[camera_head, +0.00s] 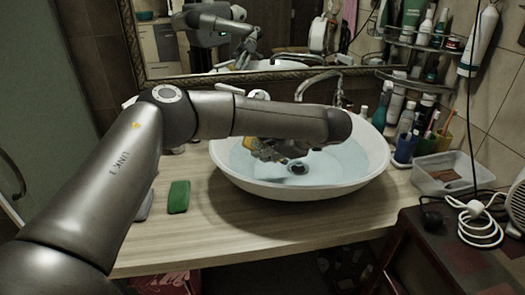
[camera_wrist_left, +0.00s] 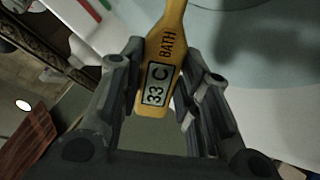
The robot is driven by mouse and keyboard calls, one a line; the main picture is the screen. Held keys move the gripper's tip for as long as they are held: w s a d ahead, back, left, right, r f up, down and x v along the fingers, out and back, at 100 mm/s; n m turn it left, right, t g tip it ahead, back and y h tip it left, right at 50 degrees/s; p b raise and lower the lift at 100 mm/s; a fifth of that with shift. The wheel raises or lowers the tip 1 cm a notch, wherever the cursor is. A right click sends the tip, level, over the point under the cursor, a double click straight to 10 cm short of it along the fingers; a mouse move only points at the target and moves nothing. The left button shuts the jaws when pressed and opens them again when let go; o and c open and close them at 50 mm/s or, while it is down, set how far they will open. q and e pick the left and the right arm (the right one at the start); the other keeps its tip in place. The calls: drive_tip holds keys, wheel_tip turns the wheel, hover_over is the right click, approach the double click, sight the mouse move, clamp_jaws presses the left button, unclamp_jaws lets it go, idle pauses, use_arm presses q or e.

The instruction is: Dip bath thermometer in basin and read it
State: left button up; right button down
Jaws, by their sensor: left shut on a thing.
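The yellow bath thermometer (camera_wrist_left: 172,48) is held between the two fingers of my left gripper (camera_wrist_left: 158,85), which is shut on it. Its label reads "BATH" and its display shows "33 C". Its far end runs out of the top of the left wrist view. The white oval basin (camera_head: 300,192) holds pale blue water (camera_head: 345,165). In the head view my left gripper (camera_head: 268,150) is over the basin, with a bit of the yellow thermometer (camera_head: 248,143) beside it. I cannot tell whether the thermometer's tip touches the water. My right gripper is not in view.
A green block (camera_head: 179,196) lies on the wooden counter (camera_head: 235,225) left of the basin. A faucet (camera_head: 338,90) rises behind it. Cups with toothbrushes (camera_head: 405,148), bottles and a clear plastic box (camera_head: 443,172) crowd the right. A framed mirror (camera_head: 270,45) stands behind.

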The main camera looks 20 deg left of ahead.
use_arm(q)
wheel_tip(320, 180, up, 11)
drive_tip(key=p, duration=0.6)
drive_tip(key=shift+r+p, duration=0.15)
drive_tip(key=shift+p, duration=0.15)
idle(0.9)
wheel_tip(320, 180, up, 3)
drive_tip(key=shift+f+p, duration=0.1)
drive_tip(key=shift+p, duration=0.8)
idle(0.5)
